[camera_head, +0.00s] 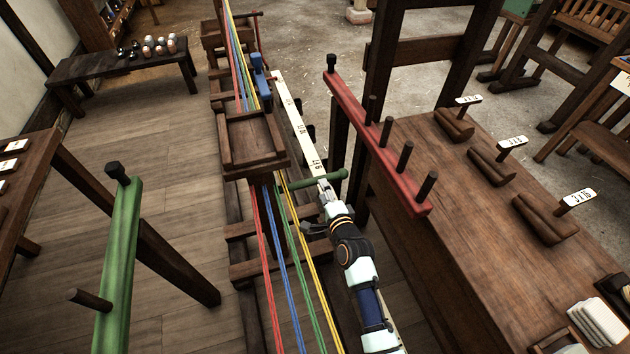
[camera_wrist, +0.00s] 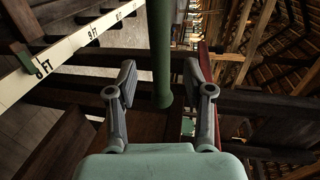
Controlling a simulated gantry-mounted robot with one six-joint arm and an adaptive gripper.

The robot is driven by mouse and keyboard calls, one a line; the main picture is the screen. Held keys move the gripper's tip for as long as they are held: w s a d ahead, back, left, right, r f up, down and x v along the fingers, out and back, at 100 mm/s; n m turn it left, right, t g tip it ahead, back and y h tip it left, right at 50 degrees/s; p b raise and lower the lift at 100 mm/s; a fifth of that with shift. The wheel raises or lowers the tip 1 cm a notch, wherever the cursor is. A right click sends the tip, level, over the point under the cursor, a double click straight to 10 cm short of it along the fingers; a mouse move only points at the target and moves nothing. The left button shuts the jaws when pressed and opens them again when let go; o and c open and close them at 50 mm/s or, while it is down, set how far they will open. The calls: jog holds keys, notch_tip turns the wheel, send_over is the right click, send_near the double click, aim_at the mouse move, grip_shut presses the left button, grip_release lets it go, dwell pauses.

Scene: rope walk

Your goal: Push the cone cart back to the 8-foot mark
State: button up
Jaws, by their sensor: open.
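The cone cart, a dark wooden tray-like frame (camera_head: 229,143), sits on the rails with coloured ropes running past it. A green bar (camera_head: 332,176) sticks out to the right on its near side; where it joins the cart is unclear. My gripper (camera_head: 326,188) is at this bar. In the wrist view the green bar (camera_wrist: 161,50) stands between my open, spread fingers (camera_wrist: 164,85), with gaps on both sides. A white measuring strip (camera_head: 297,125) runs along the rails. Its 8 FT mark (camera_wrist: 42,68) shows in the wrist view, with a small dark block (camera_wrist: 22,56) beside it.
A red rail with dark pegs (camera_head: 375,138) and a workbench (camera_head: 465,185) stand right of my arm. A green post with pegs (camera_head: 117,255) is at the left. A blue block (camera_head: 260,76) sits farther along the track. The left floor is mostly clear.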

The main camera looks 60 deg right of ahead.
jog(key=b+x, duration=0.2)
jog(key=x, duration=0.3)
jog(key=shift+f, duration=0.25)
jog(key=shift+w+d+r+b, duration=0.1)
jog(key=shift+w+d+b, duration=0.3)
jog(key=shift+w+d, duration=0.1)
jog(key=shift+c, duration=0.4)
grip_shut()
